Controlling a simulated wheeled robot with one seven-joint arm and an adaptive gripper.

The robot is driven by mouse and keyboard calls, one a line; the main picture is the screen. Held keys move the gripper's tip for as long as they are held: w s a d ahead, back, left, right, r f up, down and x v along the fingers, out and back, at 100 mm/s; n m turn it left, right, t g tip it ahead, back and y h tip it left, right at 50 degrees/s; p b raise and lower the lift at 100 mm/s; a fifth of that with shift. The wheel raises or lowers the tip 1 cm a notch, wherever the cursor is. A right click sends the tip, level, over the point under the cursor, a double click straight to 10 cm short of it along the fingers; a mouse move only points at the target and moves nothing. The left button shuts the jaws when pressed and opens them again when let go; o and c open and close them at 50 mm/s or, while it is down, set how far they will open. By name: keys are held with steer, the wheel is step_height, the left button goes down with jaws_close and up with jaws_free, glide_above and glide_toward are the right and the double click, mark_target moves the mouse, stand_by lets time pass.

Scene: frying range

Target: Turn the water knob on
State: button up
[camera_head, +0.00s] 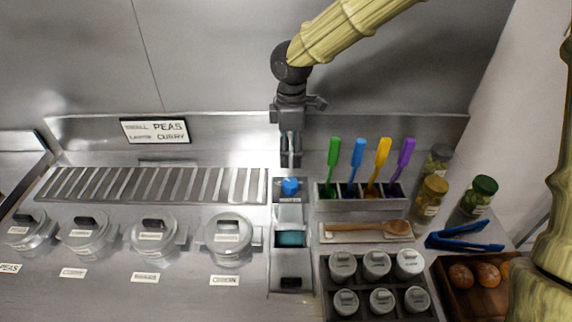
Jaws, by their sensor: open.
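The only knob I can make out is a small blue knob (290,186) on a narrow metal panel at the middle of the counter; I take it to be the water knob. A small basin with blue-green water (290,238) sits just in front of it. My gripper (290,160) hangs pointing down just behind and above the blue knob, near the back wall. Its fingers look narrow and hold nothing that I can see. I cannot tell whether they touch anything behind the knob.
Colored-handled utensils (366,165) stand in a metal rack close to the right of my gripper. A slotted grate (150,184) and lidded pots (150,236) lie to the left. A wooden spoon (365,228), shaker jars (375,265) and blue tongs (464,238) are at the right.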

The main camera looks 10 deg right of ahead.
mark_target(290, 182)
steer(key=shift+s+f+p, duration=0.15)
steer(key=shift+f+p, duration=0.6)
steer(key=shift+f, duration=1.85)
steer(key=shift+s+f+p, duration=0.15)
steer(key=shift+f+p, duration=0.55)
steer(key=shift+f, duration=1.85)
steer(key=c, duration=1)
